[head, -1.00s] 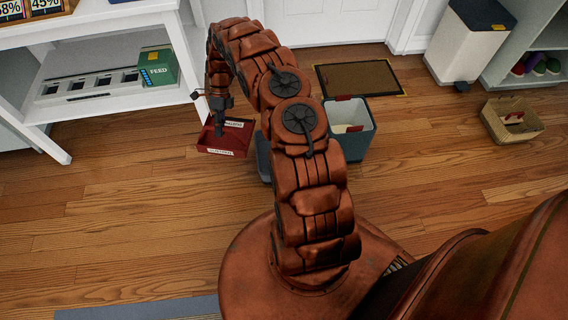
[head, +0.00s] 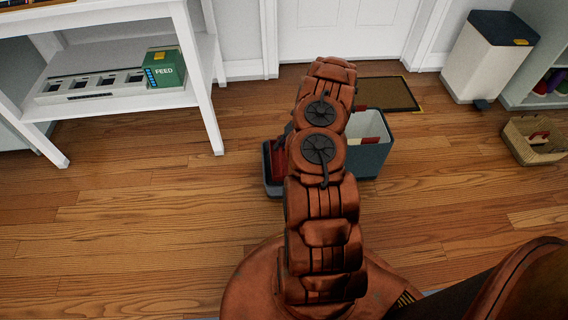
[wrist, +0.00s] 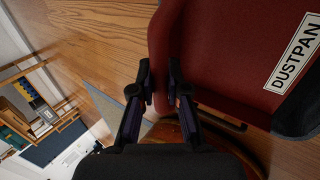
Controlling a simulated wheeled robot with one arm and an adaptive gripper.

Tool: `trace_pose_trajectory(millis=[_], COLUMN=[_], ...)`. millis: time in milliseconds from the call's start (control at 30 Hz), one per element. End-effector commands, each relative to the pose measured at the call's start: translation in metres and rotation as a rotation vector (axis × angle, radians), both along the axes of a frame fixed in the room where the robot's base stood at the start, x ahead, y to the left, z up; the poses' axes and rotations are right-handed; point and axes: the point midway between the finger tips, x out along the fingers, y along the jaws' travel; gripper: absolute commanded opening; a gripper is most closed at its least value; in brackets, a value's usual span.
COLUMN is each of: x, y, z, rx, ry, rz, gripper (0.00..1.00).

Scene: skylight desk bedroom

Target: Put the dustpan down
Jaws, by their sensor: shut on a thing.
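The red dustpan (head: 277,160) shows in the head view just left of my arm, partly hidden by it. In the wrist view the dustpan (wrist: 225,50) fills the right side, with a white "DUSTPAN" label. My gripper (wrist: 160,84) is at the dustpan's near edge in the wrist view, shut on it. The exact grip is hard to see. In the head view my gripper is hidden behind the arm.
A larger grey bin (head: 371,155) with things inside stands right of my arm. Behind it lies a doormat (head: 388,94). A white shelf (head: 110,107) stands left, a white pedal bin (head: 482,60) and wicker basket (head: 538,148) right. The wooden floor (head: 130,220) at left is clear.

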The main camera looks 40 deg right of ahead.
Motion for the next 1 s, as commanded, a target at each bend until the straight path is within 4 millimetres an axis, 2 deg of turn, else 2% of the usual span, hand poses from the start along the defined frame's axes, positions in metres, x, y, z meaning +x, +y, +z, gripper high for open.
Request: trace_pose_trajectory(millis=[33,100,367,533,633,900,933,1000], x=[-0.001,-0.001,0.0,0.0,0.0,0.001,0.001,0.001], y=[0.0,0.0,-0.001,-0.001,-0.001,0.0,0.0,0.0], z=[-0.013,-0.025,-0.048,-0.07,-0.076,-0.075,-0.076,-0.076], rx=[0.0,-0.001,-0.002,-0.003,-0.003,-0.003,-0.003,-0.003], ry=[0.002,0.001,0.0,-0.001,-0.002,-0.002,-0.002,-0.002], rz=[0.001,0.003,0.002,0.003,0.003,0.004,0.004,0.004], gripper=[0.0,0.0,0.0,0.0,0.0,0.0,0.15,0.23])
